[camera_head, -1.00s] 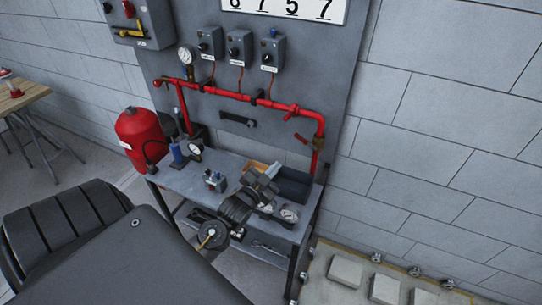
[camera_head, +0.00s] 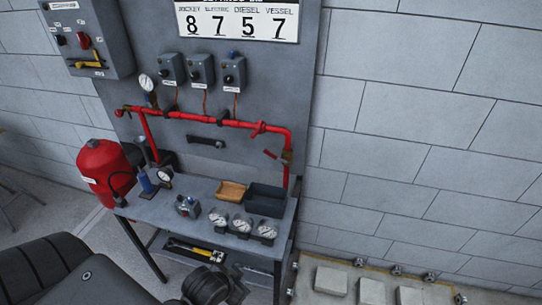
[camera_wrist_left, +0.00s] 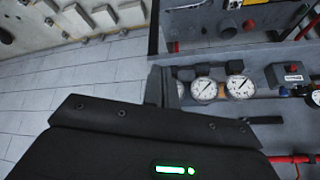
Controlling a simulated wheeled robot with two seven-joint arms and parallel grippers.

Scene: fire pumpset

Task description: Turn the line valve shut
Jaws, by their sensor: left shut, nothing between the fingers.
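A red pipe (camera_head: 200,117) runs along the grey panel and turns down at its right end. A red valve handle (camera_head: 258,129) sits on the horizontal run. A red lever (camera_head: 270,154) sticks out left beside a brass-coloured fitting (camera_head: 286,157) on the downpipe. I cannot tell which one is the line valve. My left gripper (camera_wrist_left: 163,86) is shut and empty in the left wrist view, near the bench gauges. In the head view my left wrist is at the bottom edge, below and well apart from the pipe. My right gripper is not in view.
The bench (camera_head: 165,205) below the pipe holds several gauges (camera_head: 241,224), an orange tray (camera_head: 231,191) and a dark bin (camera_head: 265,198). A red tank (camera_head: 103,168) stands left. A control box (camera_head: 88,40) hangs upper left. Space before the pipe looks clear.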

